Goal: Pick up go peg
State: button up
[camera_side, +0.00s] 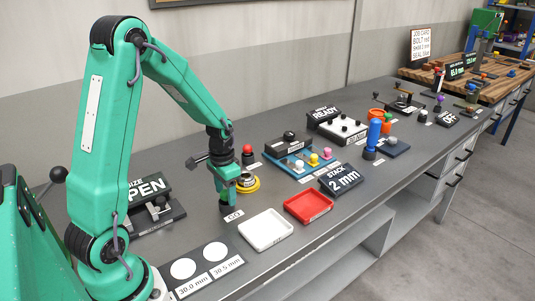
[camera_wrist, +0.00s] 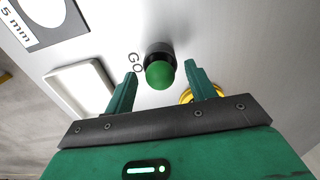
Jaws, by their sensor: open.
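The go peg, with a round green knob on a dark base, stands beside the printed GO label in the wrist view (camera_wrist: 160,72). My gripper (camera_wrist: 159,78) is open, with one green finger on each side of the knob and visible gaps between. In the side view my gripper (camera_side: 228,186) points down over the GO label (camera_side: 233,215). There its fingers hide the knob, and only the dark lower part of the peg (camera_side: 226,207) shows beneath them. I cannot tell how far down the fingers reach.
A yellow ring-shaped piece (camera_side: 248,184) sits close to the right of my gripper, with a red-topped peg (camera_side: 248,152) behind it. A white tray (camera_side: 265,230) and a red tray (camera_side: 309,206) lie in front. A gauge plate with white circles (camera_side: 204,266) is at front left.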

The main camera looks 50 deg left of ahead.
jog(key=shift+c, duration=0.2)
dwell(0.3)
jog(key=c, duration=1)
jog(key=shift+r, duration=0.75)
notch_tip(320, 180, up, 2)
jog(key=shift+r, duration=0.15)
jog(key=d+r, duration=0.2)
jog(key=d, duration=0.2)
jog(key=s+d+r, duration=0.1)
jog(key=d+r, duration=0.1)
jog(key=d, duration=0.1)
jog(key=d+r, duration=0.3)
jog(key=d, duration=0.1)
jog(key=shift+s+d, duration=0.2)
jog(key=shift+d, duration=0.1)
